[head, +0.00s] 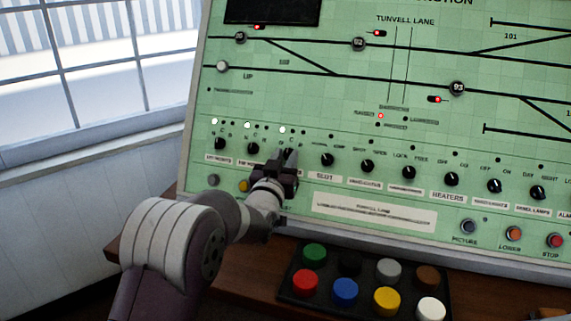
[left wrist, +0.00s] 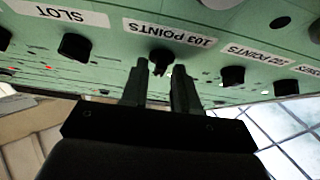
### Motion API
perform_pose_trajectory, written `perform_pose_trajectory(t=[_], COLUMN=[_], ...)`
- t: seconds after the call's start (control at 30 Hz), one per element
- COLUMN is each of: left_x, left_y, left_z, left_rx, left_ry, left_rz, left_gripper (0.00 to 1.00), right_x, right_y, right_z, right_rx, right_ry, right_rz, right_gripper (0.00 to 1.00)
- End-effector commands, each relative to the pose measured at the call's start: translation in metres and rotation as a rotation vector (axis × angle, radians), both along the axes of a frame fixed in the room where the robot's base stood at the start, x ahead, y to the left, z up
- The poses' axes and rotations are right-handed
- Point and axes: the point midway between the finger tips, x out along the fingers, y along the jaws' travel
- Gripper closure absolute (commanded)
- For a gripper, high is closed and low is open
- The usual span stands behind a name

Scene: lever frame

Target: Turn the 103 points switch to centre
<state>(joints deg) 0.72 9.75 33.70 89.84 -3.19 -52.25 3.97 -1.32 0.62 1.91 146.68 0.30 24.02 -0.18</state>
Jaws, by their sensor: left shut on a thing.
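The 103 points switch (left wrist: 161,58) is a small black knob on the green panel, beside its white "103 POINTS" label (left wrist: 168,33). In the left wrist view the fingers of my left gripper (left wrist: 163,75) stand on either side of the knob and are shut on it. In the head view my left gripper (head: 287,160) covers most of this switch, so its pointer direction cannot be read. A small white lamp (head: 282,129) is lit above it. My right gripper is not in view.
Neighbouring black knobs sit close on both sides: one (head: 253,149) to the left and the slot switch (head: 327,159) to the right. Below the panel, a black box (head: 366,290) holds several coloured buttons on the wooden desk. A window (head: 100,60) is at left.

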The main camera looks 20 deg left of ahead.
Motion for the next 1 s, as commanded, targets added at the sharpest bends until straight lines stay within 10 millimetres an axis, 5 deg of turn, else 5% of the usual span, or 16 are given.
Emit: perform_pose_trajectory(t=[0.57,0.6,1.0], left_x=[0.0002,0.0002,-0.0079], left_y=[0.0003,0.0003,0.0008], left_z=[0.0007,0.0008,0.0], left_rx=[0.029,0.029,0.028], left_ry=[-0.002,-0.002,-0.002], left_rz=[-0.016,-0.016,-0.015], left_gripper=[1.0,0.62,0.62], right_x=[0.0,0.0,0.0], right_y=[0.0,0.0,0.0], right_z=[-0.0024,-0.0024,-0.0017], right_rx=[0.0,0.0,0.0], right_ry=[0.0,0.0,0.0], right_rz=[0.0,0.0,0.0], right_gripper=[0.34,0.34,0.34])
